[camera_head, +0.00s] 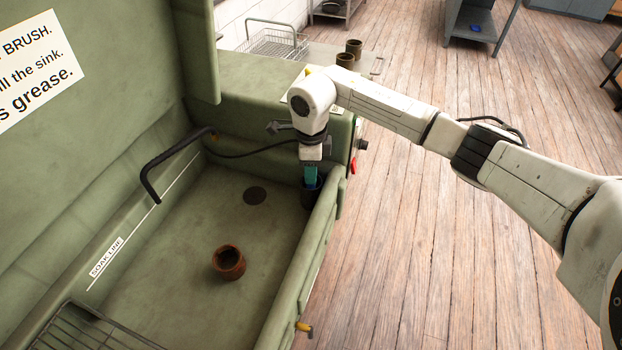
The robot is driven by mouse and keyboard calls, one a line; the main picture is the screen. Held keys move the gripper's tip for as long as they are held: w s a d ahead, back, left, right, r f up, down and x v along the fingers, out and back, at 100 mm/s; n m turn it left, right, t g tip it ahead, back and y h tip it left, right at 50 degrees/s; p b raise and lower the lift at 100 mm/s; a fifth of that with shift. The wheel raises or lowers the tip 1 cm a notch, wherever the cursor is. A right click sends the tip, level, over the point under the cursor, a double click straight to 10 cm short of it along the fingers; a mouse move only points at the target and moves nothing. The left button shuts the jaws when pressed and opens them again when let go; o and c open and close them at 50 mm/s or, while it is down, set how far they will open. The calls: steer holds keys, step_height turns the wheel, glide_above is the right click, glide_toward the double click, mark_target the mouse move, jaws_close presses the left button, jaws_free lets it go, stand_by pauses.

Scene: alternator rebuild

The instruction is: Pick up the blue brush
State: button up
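My gripper (311,172) points straight down at the sink's far right corner, over a dark cup-like holder (309,197) by the inner wall. A teal piece shows at the gripper's lower end, and I cannot tell whether it is a finger or a held part. A bit of blue (313,184) shows at the holder's mouth, right below the gripper; it may be the blue brush, but its shape is mostly hidden. I cannot tell whether the gripper's fingers are open or shut on it.
The green sink (215,205) holds a rusty ring-shaped part (228,262). A black spout (170,165) reaches over the sink's left side. A wire rack (85,330) is at the near left. Two brown cups (345,60) and a wire basket (272,44) stand beyond the sink.

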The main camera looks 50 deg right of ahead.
steer(key=shift+c, duration=0.2)
jaws_close()
steer(key=shift+r, duration=0.1)
